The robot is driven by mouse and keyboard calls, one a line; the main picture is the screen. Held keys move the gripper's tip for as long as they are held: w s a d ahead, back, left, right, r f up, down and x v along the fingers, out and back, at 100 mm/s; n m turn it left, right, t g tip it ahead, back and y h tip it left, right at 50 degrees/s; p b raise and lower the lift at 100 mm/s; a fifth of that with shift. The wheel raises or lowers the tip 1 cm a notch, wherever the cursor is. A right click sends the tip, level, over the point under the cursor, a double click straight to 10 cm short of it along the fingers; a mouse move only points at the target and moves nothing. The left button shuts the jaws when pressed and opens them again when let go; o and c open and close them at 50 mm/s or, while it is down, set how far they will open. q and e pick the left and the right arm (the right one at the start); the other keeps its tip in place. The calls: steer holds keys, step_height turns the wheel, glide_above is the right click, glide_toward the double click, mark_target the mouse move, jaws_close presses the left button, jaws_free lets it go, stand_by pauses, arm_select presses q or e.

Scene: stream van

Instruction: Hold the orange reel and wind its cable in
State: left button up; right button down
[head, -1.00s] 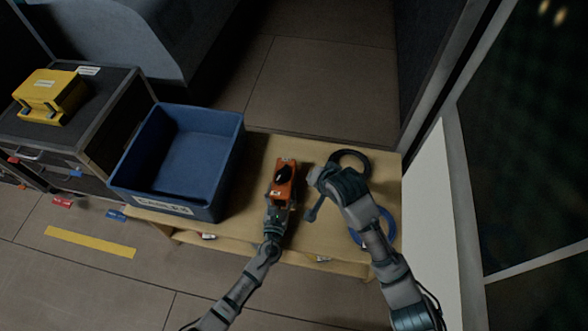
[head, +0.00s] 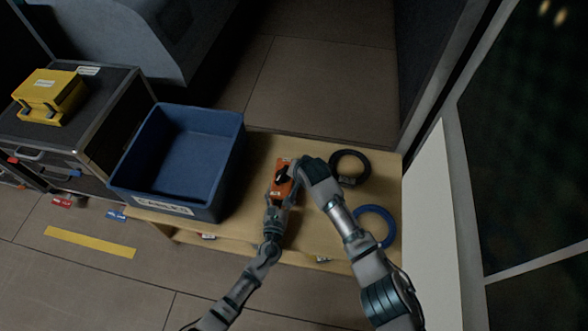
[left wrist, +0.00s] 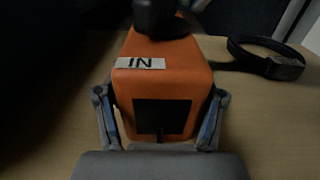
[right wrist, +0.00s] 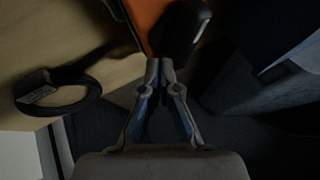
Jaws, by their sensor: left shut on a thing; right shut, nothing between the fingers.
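The orange reel (head: 280,188) stands on the wooden table between the blue bin and the cable coils. My left gripper (head: 278,200) is shut on its near end. In the left wrist view the reel (left wrist: 165,82) fills the middle between the two fingers, with a white label reading "IN" and a dark square on its face. A black crank or knob (left wrist: 155,14) is on top; it also shows in the right wrist view (right wrist: 182,25). My right gripper (right wrist: 160,65) is shut and empty, its fingertips close beside the knob; contact is unclear.
A blue bin (head: 226,160) labelled for cables stands left on the table (head: 310,232). A black coil (head: 364,160) and a blue coil (head: 390,222) lie to the right. A yellow case (head: 50,92) sits on a dark crate at far left.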

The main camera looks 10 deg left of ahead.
steer(key=shift+w+a, duration=0.1)
steer(key=shift+a, duration=0.05)
steer(key=shift+w+a, duration=0.15)
steer(key=shift+a, duration=0.15)
steer(key=shift+w+a, duration=0.25)
steer(key=shift+w, duration=0.05)
stand_by(0.4)
